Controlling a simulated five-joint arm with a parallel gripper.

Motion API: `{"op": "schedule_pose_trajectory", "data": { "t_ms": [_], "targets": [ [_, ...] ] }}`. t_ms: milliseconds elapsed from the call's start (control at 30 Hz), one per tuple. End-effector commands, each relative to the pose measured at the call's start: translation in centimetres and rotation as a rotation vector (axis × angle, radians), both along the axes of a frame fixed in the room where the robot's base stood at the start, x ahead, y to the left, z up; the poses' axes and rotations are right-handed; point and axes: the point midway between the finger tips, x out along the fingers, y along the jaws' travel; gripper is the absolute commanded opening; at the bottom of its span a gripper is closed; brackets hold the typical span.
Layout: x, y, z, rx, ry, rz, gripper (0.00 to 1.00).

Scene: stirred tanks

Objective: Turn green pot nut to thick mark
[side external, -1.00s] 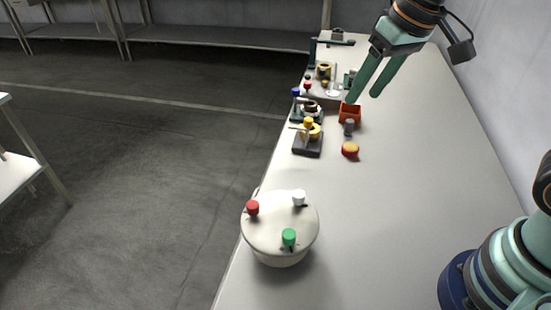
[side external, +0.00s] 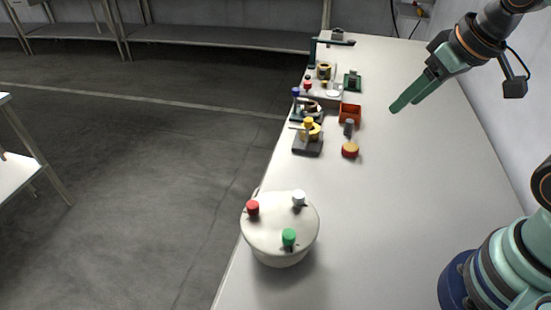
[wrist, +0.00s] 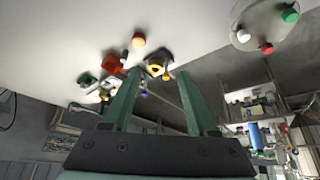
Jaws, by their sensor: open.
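A round white pot (side external: 281,255) stands at the near left edge of the bench. Its lid (side external: 268,225) carries a green nut (side external: 289,237) at the front, a red nut (side external: 252,207) at the left and a white nut (side external: 299,198) at the back. The thick mark is too small to make out. In the wrist view the green nut (wrist: 290,14) is at the top right. My gripper (side external: 402,103) is open and empty above the bench, well behind and right of the pot. In the wrist view its two fingers (wrist: 158,92) stand apart.
Along the bench's left edge stand a yellow-topped device (side external: 307,145), a blue-topped device (side external: 296,105) and other small fixtures. An orange open box (side external: 350,114), a grey knob piece (side external: 349,128) and a red-yellow disc (side external: 350,150) are nearby. The bench right of the pot is clear.

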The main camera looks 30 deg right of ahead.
Motion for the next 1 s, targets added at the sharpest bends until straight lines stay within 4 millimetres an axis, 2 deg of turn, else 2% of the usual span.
{"op": "schedule_pose_trajectory", "data": {
  "t_ms": [67, 167, 400, 500, 633, 800, 1000],
  "targets": [
    [0.3, 1.1, 0.0, -0.015, 0.023, 0.064, 0.59],
    [1.0, 3.7, 0.0, -0.055, 0.073, 0.225, 0.59],
    [1.7, 13.4, -0.9, -0.198, 0.226, 0.792, 0.59],
    [1.1, 17.5, -1.7, -0.257, 0.28, 1.027, 0.59],
    [-0.1, 22.0, -2.9, -0.321, 0.335, 1.282, 0.59],
    [-1.5, 25.3, -3.9, -0.37, 0.374, 1.477, 0.59],
    [-1.9, 26.0, -4.9, -0.382, 0.384, 1.524, 0.59]
  ]
}}
